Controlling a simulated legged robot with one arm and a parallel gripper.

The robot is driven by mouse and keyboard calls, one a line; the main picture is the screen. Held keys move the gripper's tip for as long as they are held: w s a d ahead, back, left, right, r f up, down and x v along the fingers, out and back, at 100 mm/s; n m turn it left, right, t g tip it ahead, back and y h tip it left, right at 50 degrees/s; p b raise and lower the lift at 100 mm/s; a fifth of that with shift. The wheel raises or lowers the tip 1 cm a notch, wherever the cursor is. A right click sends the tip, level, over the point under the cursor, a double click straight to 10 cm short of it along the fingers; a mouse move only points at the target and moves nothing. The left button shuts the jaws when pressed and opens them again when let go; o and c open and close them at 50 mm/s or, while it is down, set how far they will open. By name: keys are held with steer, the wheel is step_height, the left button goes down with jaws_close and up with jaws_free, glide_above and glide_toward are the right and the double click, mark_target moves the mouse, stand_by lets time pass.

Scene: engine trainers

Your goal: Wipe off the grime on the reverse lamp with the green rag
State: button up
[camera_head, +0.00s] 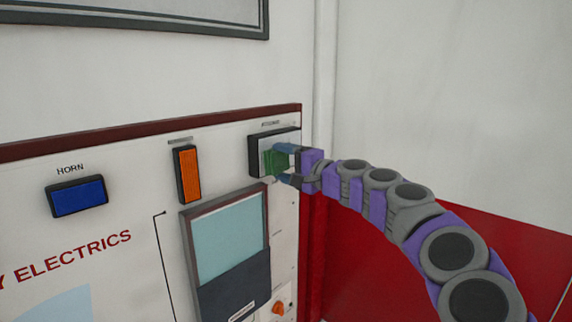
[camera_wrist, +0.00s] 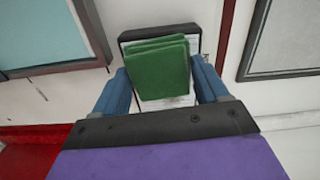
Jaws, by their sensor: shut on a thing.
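My gripper (camera_wrist: 164,88) is shut on the folded green rag (camera_wrist: 158,68), with one blue finger on each side of it. In the head view the green rag (camera_head: 277,160) is at the front of the reverse lamp (camera_head: 257,143), a pale lens in a dark frame at the panel's upper right. In the wrist view the reverse lamp (camera_wrist: 131,37) lies behind the rag, which covers most of its lens. Grey marks show on the lens beside the rag. I cannot tell whether the rag touches the lens.
An orange lamp (camera_head: 188,175) and a blue horn (camera_head: 78,196) sit to the left on the white panel. A framed screen with a dark pocket (camera_head: 233,289) is below. An orange knob (camera_head: 278,308) is lower right. A white pipe (camera_head: 324,70) runs up beside the panel.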

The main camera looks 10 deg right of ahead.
mark_target(288, 157)
steer(key=shift+x, duration=1.2)
stand_by(0.6)
steer(key=shift+w, duration=0.1)
steer(key=shift+w+d+p, duration=0.45)
steer(key=shift+w+d, duration=0.1)
steer(key=shift+d, duration=0.3)
steer(key=shift+w+d+p, duration=0.45)
steer(key=shift+w+d, duration=0.1)
steer(key=shift+d, duration=0.3)
steer(key=w+d+p, duration=0.4)
steer(key=d+p, duration=0.2)
steer(key=shift+w+d+p, duration=0.2)
steer(key=shift+w+p, duration=0.2)
